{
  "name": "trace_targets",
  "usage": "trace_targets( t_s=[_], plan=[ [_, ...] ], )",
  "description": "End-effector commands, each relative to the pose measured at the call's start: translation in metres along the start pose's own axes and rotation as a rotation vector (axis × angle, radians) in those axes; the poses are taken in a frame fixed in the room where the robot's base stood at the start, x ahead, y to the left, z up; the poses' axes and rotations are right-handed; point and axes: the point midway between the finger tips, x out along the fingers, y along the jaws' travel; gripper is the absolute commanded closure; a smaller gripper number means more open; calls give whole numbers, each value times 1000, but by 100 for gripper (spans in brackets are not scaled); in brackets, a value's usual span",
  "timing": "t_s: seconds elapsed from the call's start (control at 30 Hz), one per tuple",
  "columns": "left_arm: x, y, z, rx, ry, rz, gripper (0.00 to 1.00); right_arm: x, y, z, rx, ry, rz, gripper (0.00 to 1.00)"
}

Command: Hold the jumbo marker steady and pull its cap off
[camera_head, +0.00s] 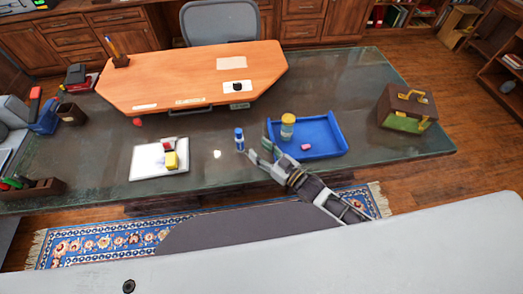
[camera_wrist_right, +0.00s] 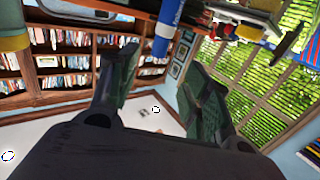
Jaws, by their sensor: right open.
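The jumbo marker (camera_head: 239,141), blue with a pale band, stands upright on the dark glass tabletop (camera_head: 350,85), left of the blue tray. Its upper end is blue. My right gripper (camera_head: 260,149) is open and empty, just right of the marker and low over the table, its fingers towards it. In the right wrist view, which looks upside down, the marker (camera_wrist_right: 166,30) shows ahead between the two green-padded fingers (camera_wrist_right: 158,82), with no contact visible. My left gripper is not in view.
The blue tray (camera_head: 333,127) holds a yellow-lidded jar (camera_head: 287,126) and a pink block (camera_head: 306,147) close beside my right gripper. A white board (camera_head: 147,163) carries a yellow block (camera_head: 171,160). A small white item (camera_head: 217,154) lies left of the marker. A brown case (camera_head: 405,108) stands far right.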

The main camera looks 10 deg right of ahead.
Motion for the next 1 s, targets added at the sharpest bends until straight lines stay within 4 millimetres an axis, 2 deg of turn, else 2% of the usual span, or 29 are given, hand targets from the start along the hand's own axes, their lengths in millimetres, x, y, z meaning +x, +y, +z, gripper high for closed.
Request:
trace_targets(
  t_s=[0.47,1.0],
  plan=[
    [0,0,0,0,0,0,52,6,1,-1,-2,1,1,51],
    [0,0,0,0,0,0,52,49,1,-1,-3,2,1,51]
  ],
)
